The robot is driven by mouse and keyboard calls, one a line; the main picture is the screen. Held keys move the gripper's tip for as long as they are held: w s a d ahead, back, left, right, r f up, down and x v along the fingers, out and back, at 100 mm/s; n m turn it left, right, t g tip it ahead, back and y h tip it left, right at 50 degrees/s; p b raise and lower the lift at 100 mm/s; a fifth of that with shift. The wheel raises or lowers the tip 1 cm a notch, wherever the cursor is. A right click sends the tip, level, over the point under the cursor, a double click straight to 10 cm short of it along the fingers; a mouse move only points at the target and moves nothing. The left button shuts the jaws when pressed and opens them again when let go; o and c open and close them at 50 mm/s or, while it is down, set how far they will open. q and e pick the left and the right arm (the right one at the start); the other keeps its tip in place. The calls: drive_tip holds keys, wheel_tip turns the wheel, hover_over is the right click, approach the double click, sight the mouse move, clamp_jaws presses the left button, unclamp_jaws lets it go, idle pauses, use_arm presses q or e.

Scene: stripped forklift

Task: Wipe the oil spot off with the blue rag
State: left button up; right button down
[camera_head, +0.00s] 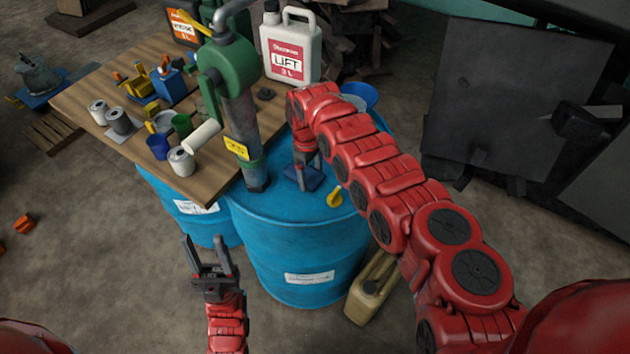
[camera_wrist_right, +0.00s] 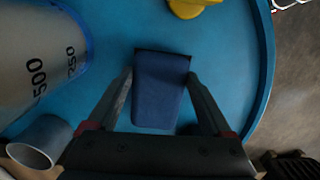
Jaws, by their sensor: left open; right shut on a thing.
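The dark blue rag (camera_head: 304,178) is on or just above the top of the blue drum (camera_head: 262,220). It also shows in the right wrist view (camera_wrist_right: 159,98), between the two fingers. My right gripper (camera_head: 304,167) points down at the drum top and is shut on the rag. A thin dark edge shows along the rag's far side in the right wrist view; I cannot tell whether it is oil or shadow. No other oil spot is clearly visible, and the area under the rag is hidden. My left gripper (camera_head: 207,246) is open and empty, in front of the drum.
A green and grey hand pump (camera_head: 236,100) stands on the drum left of the rag. A yellow cap (camera_head: 335,196) is right of it. A wooden table (camera_head: 85,72) holds cans and a white jug (camera_head: 291,48). A tan canister (camera_head: 372,288) stands on the floor.

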drive_tip(key=shift+w+a+f+b, duration=0.2)
drive_tip(key=shift+w+a+b, duration=0.35)
drive_tip(key=shift+b, duration=1.95)
drive_tip(key=shift+a+r+b, duration=0.15)
drive_tip(key=shift+r+b, duration=0.05)
drive_tip(key=shift+b, duration=0.6)
drive_tip(key=shift+r, duration=0.15)
drive_tip(key=shift+r, duration=0.1)
wheel_tip(320, 180, up, 4)
drive_tip(key=shift+r+p, duration=0.1)
drive_tip(key=shift+p, duration=0.65)
drive_tip(key=shift+r, duration=0.75)
drive_tip(key=shift+r, duration=1.55)
